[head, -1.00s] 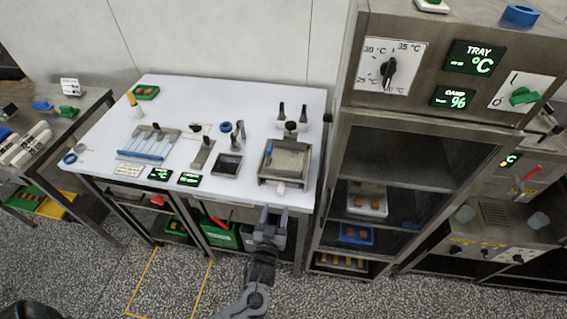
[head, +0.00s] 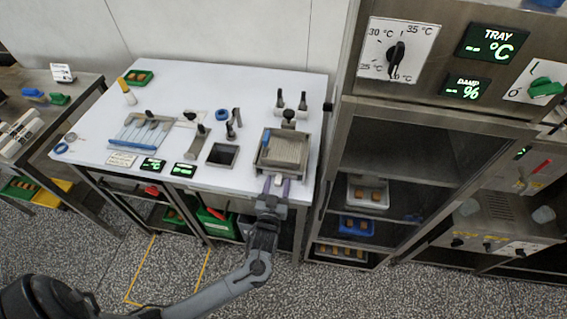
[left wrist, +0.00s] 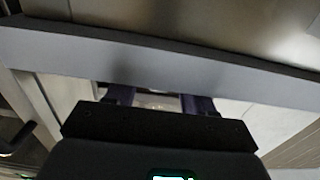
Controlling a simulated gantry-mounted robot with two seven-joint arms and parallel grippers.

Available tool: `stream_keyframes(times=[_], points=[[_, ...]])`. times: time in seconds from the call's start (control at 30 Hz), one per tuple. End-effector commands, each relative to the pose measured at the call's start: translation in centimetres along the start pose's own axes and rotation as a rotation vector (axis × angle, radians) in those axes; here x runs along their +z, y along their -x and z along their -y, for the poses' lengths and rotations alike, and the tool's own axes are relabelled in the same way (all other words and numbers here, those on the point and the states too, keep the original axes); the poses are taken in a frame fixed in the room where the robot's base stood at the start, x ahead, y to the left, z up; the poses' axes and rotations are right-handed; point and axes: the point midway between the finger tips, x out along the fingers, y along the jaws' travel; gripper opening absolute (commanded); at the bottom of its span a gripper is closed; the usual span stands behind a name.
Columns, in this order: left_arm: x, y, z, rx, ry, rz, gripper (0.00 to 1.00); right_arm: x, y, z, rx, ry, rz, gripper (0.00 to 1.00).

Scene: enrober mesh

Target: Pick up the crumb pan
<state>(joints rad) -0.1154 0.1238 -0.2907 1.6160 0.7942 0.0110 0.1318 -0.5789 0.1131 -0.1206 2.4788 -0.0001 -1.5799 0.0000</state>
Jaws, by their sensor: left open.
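A grey metal unit with a ribbed mesh top (head: 285,150) stands at the right front of the white table. A small pale tab (head: 279,180) sticks out at its front, apparently the crumb pan's front end; the rest of the pan is hidden under the mesh unit. My left gripper (head: 277,184) is open at the table's front edge, its two purple fingers pointing at the unit with the tab between them. In the left wrist view the fingers (left wrist: 160,102) reach under a grey bar, with something pale between them; contact cannot be told. My right gripper is not in view.
A dark square tray (head: 222,155), a scraper (head: 197,142) and a blue-and-white rack (head: 141,132) lie left of the unit on the white table (head: 190,85). Dark-handled tools (head: 291,100) stand behind it. A tall steel cabinet (head: 335,180) stands close on the right.

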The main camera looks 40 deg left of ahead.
Motion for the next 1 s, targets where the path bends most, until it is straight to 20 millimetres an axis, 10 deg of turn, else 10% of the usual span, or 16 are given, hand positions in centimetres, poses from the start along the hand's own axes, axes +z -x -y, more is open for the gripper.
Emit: stream_keyframes(times=[0.43,1.0], points=[[0.0,0.0,0.0,0.000,0.000,0.000,0.00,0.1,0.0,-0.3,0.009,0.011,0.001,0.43],[-1.0,0.0,-0.2,0.002,0.000,0.000,0.00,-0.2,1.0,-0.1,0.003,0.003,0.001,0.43]])
